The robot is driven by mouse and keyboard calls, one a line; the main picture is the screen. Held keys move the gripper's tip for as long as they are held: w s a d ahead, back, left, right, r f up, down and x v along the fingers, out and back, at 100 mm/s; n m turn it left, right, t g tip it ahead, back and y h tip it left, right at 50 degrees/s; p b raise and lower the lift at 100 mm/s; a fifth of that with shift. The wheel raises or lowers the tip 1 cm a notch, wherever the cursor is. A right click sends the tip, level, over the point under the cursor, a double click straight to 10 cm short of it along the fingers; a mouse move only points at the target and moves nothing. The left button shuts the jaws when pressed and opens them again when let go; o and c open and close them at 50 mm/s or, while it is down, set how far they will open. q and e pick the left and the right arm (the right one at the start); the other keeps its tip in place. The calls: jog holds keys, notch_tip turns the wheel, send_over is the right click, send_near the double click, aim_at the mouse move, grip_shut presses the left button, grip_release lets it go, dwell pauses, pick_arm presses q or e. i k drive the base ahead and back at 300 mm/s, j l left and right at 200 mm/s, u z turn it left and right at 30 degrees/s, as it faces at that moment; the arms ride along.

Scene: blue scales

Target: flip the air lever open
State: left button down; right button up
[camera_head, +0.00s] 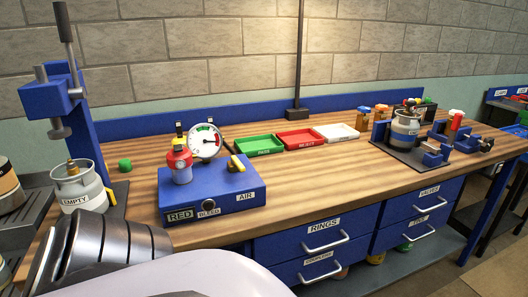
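The blue box (212,197) stands on the wooden bench, with labels RED, BLEED and AIR on its front. A small yellow lever (236,163) sits on top at its right side, above the AIR label (246,196). It looks tilted, but I cannot tell its exact position. A red canister (180,165) and a round white gauge (205,141) are on the box's left and back. Neither gripper is in view. A white and dark arm part of mine fills the lower left, in front of the bench edge.
A press with a blue column (85,120) and a grey EMPTY cylinder (78,188) stand at the left. Green (258,145), red (300,138) and white (337,132) trays lie behind. A dark fixture board (405,158) with a grey cylinder is at right. Bench right of the box is clear.

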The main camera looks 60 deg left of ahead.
aim_at(234, 160)
jog(key=i+u, duration=0.2)
jog(key=i, duration=0.6)
jog(key=u, duration=1.2)
